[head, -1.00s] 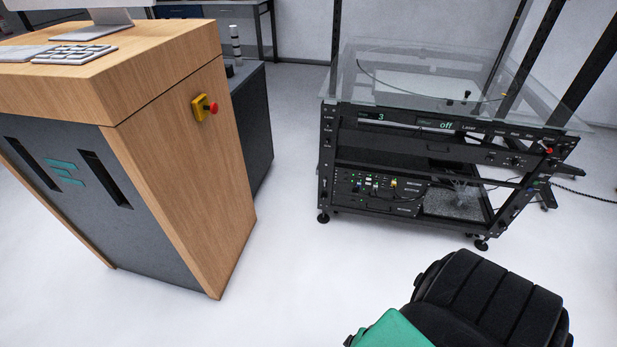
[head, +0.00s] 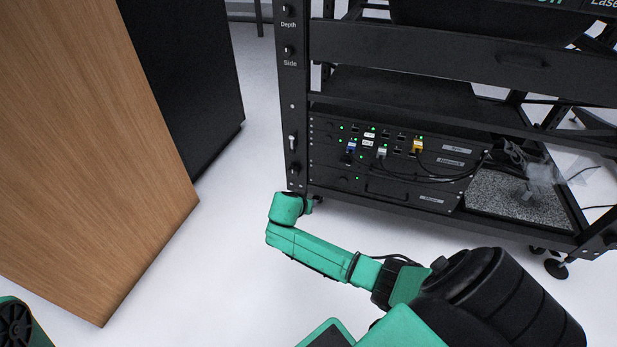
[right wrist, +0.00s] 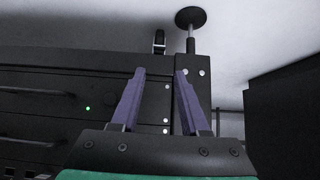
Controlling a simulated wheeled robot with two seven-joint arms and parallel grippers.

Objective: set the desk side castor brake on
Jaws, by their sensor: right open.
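The desk-side castor (head: 317,201) is at the bottom front-left corner of the black rack (head: 295,110), mostly hidden behind my right arm in the head view. The upside-down right wrist view shows a small dark castor (right wrist: 159,42) beside a round levelling foot (right wrist: 190,18) on a metal stem. My right gripper (right wrist: 160,74) is open and empty, its purple fingers apart below the castor in that picture and in front of the rack's corner post. I cannot tell the brake lever's position. In the head view the right fingers are hidden behind the wrist. My left gripper is out of view.
The wooden desk (head: 80,150) stands left of the rack, with a dark cabinet (head: 190,80) behind it. White floor (head: 225,250) lies clear between desk and rack. Cables (head: 440,178) hang at the rack's lower unit. Another castor (head: 556,268) is at the right.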

